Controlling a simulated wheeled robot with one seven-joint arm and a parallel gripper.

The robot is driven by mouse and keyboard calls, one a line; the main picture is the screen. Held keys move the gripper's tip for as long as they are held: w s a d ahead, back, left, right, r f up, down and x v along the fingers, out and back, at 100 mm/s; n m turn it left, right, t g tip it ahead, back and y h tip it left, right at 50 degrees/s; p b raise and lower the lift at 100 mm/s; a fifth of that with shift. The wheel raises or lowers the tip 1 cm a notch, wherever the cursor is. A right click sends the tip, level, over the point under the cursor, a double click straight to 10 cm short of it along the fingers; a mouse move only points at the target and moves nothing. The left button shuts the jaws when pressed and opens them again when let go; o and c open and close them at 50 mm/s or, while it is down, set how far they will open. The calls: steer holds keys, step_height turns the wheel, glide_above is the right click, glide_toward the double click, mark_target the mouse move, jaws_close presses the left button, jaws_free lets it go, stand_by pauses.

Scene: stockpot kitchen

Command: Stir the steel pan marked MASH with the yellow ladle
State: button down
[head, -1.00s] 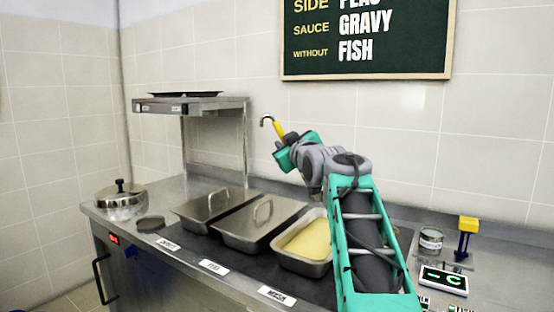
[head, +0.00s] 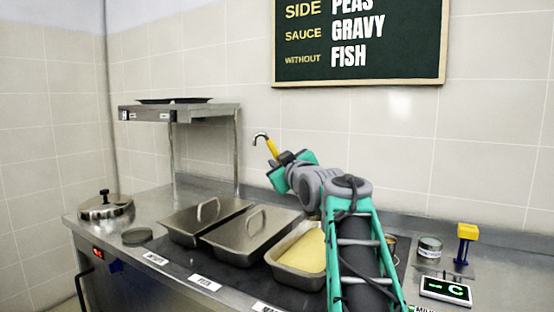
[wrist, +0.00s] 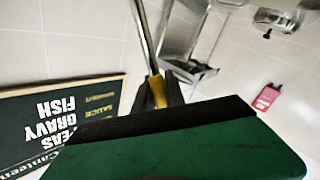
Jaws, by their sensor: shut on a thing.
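My gripper (head: 277,162) is raised above the back of the counter and is shut on the yellow ladle (head: 271,147). The ladle's hooked steel end points up and to the left. In the wrist view the ladle's yellow handle (wrist: 157,91) sits between the jaws, with its steel shaft running up out of the picture; its bowl cannot be made out. The open steel pan (head: 293,282) with pale yellow mash (head: 304,252) stands below and in front of my gripper. My arm covers its right side. The pan's label is cut off at the bottom edge.
Two lidded steel pans (head: 205,213) (head: 250,233) stand left of the mash. A tin (head: 429,247), yellow-topped stand (head: 466,240) and small display (head: 445,288) are at right.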

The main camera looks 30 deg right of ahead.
steer(key=s+d+r+m+p, duration=0.1)
steer(key=s+d+m+p, duration=0.1)
steer(key=d+m+p, duration=0.75)
steer(key=s+d+r+m+p, duration=0.2)
steer(key=s+d+m+p, duration=0.15)
steer(key=d+p, duration=1.15)
steer(key=s+d+f+m+p, duration=0.1)
steer(key=d+f+m+p, duration=0.3)
steer(key=f+m, duration=0.5)
steer(key=shift+s+d+f+p, duration=0.35)
steer(key=shift+d+f+p, duration=0.05)
steer(key=shift+d+f, duration=0.3)
steer(key=shift+m, duration=0.3)
steer(key=shift+f, duration=0.1)
stand_by(0.3)
step_height(320, 180, down, 9)
steer(key=d+m, duration=0.2)
steer(key=m, duration=0.3)
steer(key=shift+s+m, duration=0.25)
steer(key=shift+m, duration=0.15)
steer(key=shift+f, duration=0.1)
stand_by(0.7)
